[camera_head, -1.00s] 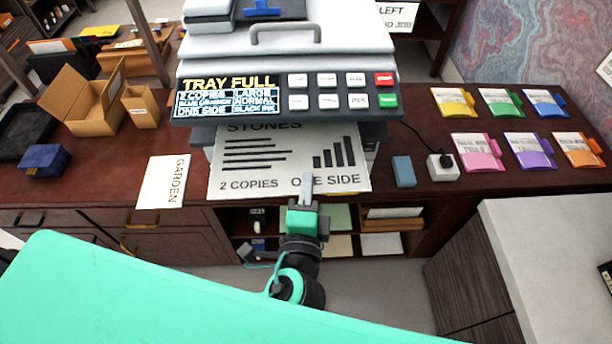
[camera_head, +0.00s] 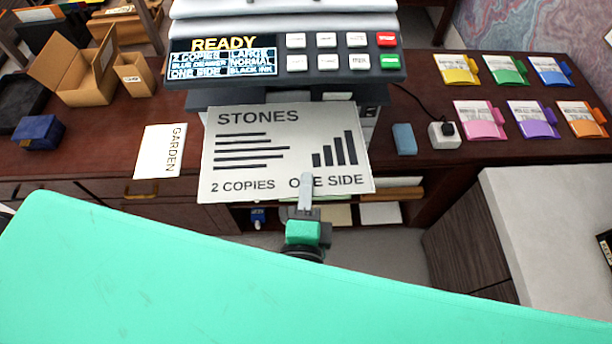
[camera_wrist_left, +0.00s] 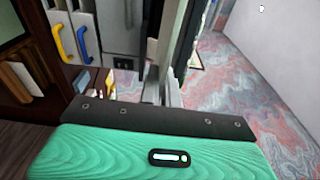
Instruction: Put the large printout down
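The large printout (camera_head: 262,140) is a white sheet headed STONES, with text lines, a bar chart and "2 COPIES ONE SIDE". It is in front of the copier (camera_head: 290,65), below its panel, and its front edge overhangs the desk front in the head view. My left gripper (camera_head: 306,190) is shut on the middle right of its front edge. In the left wrist view the fingers (camera_wrist_left: 163,90) point away, with a thin edge-on shape between them that I cannot clearly make out. My right gripper is not in view.
A GARDEN sheet (camera_head: 160,151) lies on the desk (camera_head: 105,155) left of the printout. A blue block (camera_head: 404,139) and a white box (camera_head: 444,135) stand to the right, with several coloured folders beyond. An open carton (camera_head: 75,75) is at the left.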

